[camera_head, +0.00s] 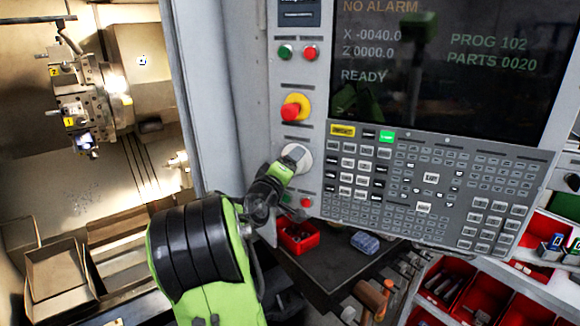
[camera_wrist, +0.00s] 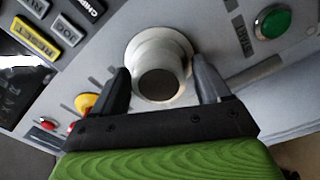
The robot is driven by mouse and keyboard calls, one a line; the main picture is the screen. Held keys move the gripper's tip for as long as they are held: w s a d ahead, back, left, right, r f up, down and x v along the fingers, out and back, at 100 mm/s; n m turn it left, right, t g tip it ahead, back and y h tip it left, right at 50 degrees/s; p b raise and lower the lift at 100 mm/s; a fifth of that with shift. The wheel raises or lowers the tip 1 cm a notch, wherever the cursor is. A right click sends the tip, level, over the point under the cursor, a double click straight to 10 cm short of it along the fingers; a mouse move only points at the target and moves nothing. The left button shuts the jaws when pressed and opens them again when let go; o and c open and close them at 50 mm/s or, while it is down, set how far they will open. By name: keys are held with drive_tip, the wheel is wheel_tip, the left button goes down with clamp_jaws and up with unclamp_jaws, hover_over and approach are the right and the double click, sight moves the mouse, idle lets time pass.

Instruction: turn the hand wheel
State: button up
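The hand wheel (camera_head: 303,159) is a pale round knob on the grey control panel, below the yellow and red emergency stop. In the wrist view the wheel (camera_wrist: 158,50) is a whitish stepped knob with a dark front face. My gripper (camera_head: 284,168) is at the wheel, and its fingers partly cover it in the head view. In the wrist view my gripper (camera_wrist: 160,66) has one finger on each side of the knob, with narrow gaps visible. The fingers look spread, and I cannot see firm contact.
The emergency stop (camera_head: 295,107) sits just above the wheel. A keypad (camera_head: 420,190) and a screen (camera_head: 450,65) are to the right. A green button (camera_wrist: 272,21) is near the wheel. A red bin (camera_head: 299,238) stands on the dark surface below.

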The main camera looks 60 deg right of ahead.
drive_tip(key=shift+o, duration=0.2)
drive_tip(key=a+b, duration=0.3)
drive_tip(key=a, duration=1.2)
drive_tip(key=shift+s+a+f+b, duration=0.15)
drive_tip(key=shift+s+a+b, duration=0.2)
drive_tip(key=shift+s+b, duration=0.05)
